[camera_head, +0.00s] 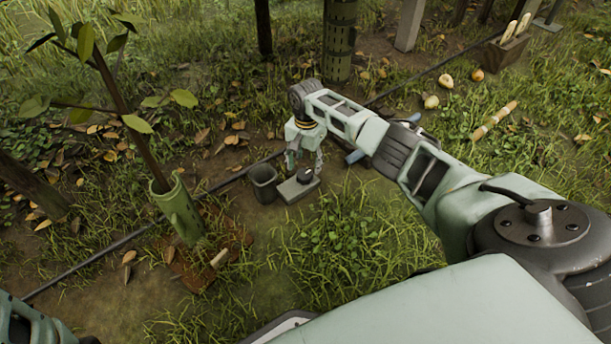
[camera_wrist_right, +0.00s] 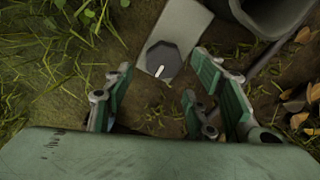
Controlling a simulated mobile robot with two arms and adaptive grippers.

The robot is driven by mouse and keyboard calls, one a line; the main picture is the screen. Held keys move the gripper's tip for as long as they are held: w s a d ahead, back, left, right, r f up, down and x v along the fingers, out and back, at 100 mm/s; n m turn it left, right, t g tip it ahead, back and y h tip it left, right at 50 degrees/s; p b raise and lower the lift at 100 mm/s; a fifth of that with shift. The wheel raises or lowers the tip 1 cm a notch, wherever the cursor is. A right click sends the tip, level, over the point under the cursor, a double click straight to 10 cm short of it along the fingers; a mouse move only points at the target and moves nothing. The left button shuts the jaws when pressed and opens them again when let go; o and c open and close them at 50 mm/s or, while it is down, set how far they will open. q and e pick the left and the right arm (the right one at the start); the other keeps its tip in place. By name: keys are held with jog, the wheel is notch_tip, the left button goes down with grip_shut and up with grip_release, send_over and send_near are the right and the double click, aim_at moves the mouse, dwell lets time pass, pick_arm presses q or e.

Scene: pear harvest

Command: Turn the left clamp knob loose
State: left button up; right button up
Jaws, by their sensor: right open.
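A dark many-sided knob (camera_head: 305,175) with a pale pointer mark sits on a light grey block (camera_head: 300,190) on the ground. In the right wrist view, the knob (camera_wrist_right: 162,63) lies at upper centre on the grey plate (camera_wrist_right: 180,25), in line with the gap between the fingers. My right gripper (camera_head: 304,163) points down just above the knob. Its fingers (camera_wrist_right: 160,80) are spread and nothing is between them; contact with the knob does not show. I cannot tell a second clamp knob in these views. My left gripper is out of view.
A dark grey cup (camera_head: 263,185) stands beside the block, its rim at upper right in the wrist view. A green sleeve (camera_head: 180,213) with a sapling stands left. A black hose crosses the ground. Pears (camera_head: 431,101) and a wooden crate (camera_head: 505,50) lie at upper right.

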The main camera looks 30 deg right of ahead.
aim_at(306, 174)
notch_tip(306, 174, down, 6)
jog(key=b, duration=0.4)
jog(key=shift+r, duration=0.2)
jog(key=shift+r, duration=0.1)
jog(key=shift+c, duration=0.2)
